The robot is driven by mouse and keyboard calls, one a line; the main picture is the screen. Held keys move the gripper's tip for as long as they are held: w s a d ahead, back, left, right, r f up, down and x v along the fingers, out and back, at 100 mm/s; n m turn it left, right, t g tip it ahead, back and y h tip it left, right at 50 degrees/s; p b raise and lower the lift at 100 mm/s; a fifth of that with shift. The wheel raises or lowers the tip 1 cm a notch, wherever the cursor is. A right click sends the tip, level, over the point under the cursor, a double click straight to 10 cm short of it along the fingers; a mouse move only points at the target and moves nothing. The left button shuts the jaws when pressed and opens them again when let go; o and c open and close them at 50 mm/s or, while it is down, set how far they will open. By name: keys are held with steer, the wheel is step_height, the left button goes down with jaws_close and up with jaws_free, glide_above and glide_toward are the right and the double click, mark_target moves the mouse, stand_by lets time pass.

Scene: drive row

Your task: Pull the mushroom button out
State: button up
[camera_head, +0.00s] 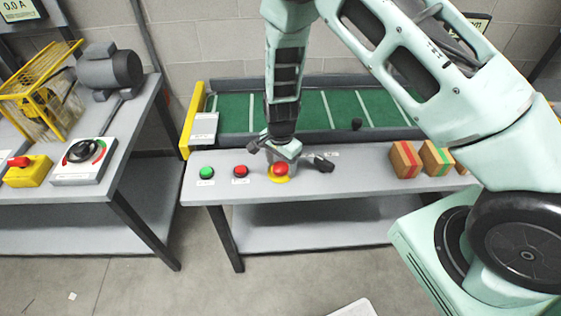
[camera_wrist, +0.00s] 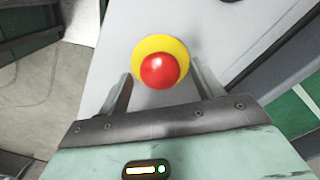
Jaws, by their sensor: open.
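The mushroom button (camera_head: 281,169) is a round red head on a yellow disc, set in the grey bench top. It also shows in the wrist view (camera_wrist: 160,70), ahead of the jaws. My gripper (camera_head: 283,152) hangs just above and behind the button in the head view. In the wrist view my gripper (camera_wrist: 165,90) is open, with one finger on each side below the button's middle. The fingers look empty, and I cannot tell whether either touches the button. The button's stem is hidden under its head.
A green button (camera_head: 206,172) and a smaller red button (camera_head: 240,171) sit left of the mushroom button. A black lever (camera_head: 323,163) is close on its right. Boxes (camera_head: 405,159) stand further right. A green conveyor (camera_head: 335,108) runs behind the bench.

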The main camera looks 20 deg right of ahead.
mark_target(281, 165)
steer(key=c, duration=1.4)
steer(key=shift+r+p, duration=0.4)
steer(key=shift+r, duration=0.4)
steer(key=shift+c, duration=0.2)
steer(key=o, duration=1.4)
steer(key=shift+o, duration=0.2)
steer(key=shift+r, duration=0.1)
step_height(281, 165, up, 17)
steer(key=b, duration=0.2)
steer(key=shift+r, duration=0.15)
